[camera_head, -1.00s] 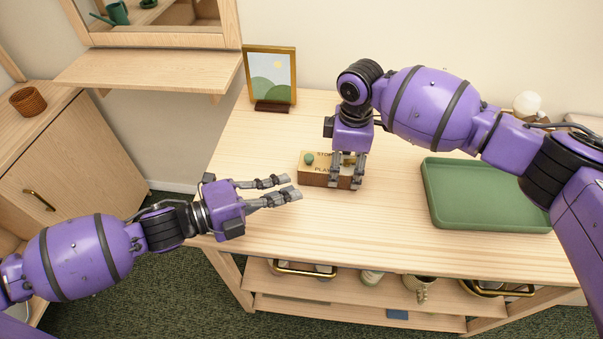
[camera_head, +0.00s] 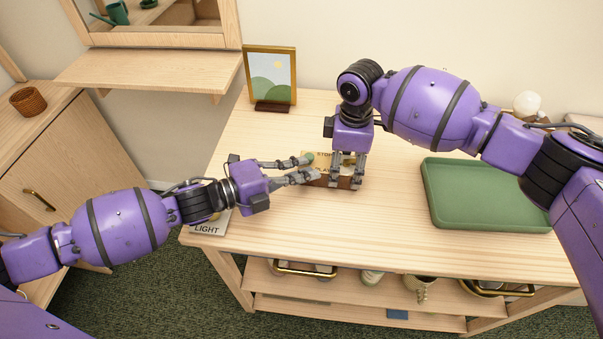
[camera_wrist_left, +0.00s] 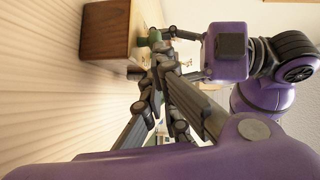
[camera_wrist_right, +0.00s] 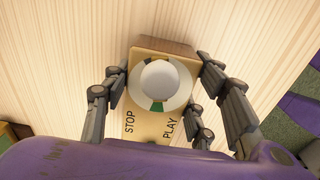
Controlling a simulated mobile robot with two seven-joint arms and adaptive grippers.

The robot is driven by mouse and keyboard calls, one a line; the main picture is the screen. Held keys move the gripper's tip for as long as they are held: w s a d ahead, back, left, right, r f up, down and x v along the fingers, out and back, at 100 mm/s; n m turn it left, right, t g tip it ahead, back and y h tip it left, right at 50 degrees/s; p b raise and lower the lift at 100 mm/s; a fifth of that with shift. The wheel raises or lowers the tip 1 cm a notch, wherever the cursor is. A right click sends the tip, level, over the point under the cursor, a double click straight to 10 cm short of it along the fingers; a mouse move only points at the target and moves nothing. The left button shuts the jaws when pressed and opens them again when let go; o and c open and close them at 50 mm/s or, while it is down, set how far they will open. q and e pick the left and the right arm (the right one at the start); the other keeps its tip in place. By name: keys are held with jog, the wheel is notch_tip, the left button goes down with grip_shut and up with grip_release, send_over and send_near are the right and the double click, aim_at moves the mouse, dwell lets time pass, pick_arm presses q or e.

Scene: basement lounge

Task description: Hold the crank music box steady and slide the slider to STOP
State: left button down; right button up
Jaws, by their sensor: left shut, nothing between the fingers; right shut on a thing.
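The crank music box (camera_head: 325,182) is a small wooden block on the table, with STOP and PLAY lettered on its pale top. In the right wrist view the box top (camera_wrist_right: 150,124) carries a white round part above a ring with green and dark patches. My right gripper (camera_head: 346,182) is shut on the box, its fingers reaching down on either side. A green knob (camera_head: 309,157) is at the box's left end; it also shows in the left wrist view (camera_wrist_left: 155,38). My left gripper (camera_head: 313,168) is shut and empty, its fingertips close by the knob. Contact is unclear.
A green tray (camera_head: 440,215) lies to the right on the table. A picture frame (camera_head: 270,75) stands at the back left. A LIGHT sign (camera_head: 207,230) is at the left front edge. The table front is clear.

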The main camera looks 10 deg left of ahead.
pick_arm(q)
jog(key=shift+w, duration=0.95)
jog(key=shift+s, duration=0.55)
jog(key=s, duration=0.3)
jog(key=shift+a+r, duration=0.3)
jog(key=shift+r, duration=0.05)
jog(key=v, duration=1)
jog(key=shift+w+r, duration=0.1)
pick_arm(e)
jog(key=o, duration=1.6)
jog(key=shift+c, duration=0.2)
jog(key=shift+r, duration=0.15)
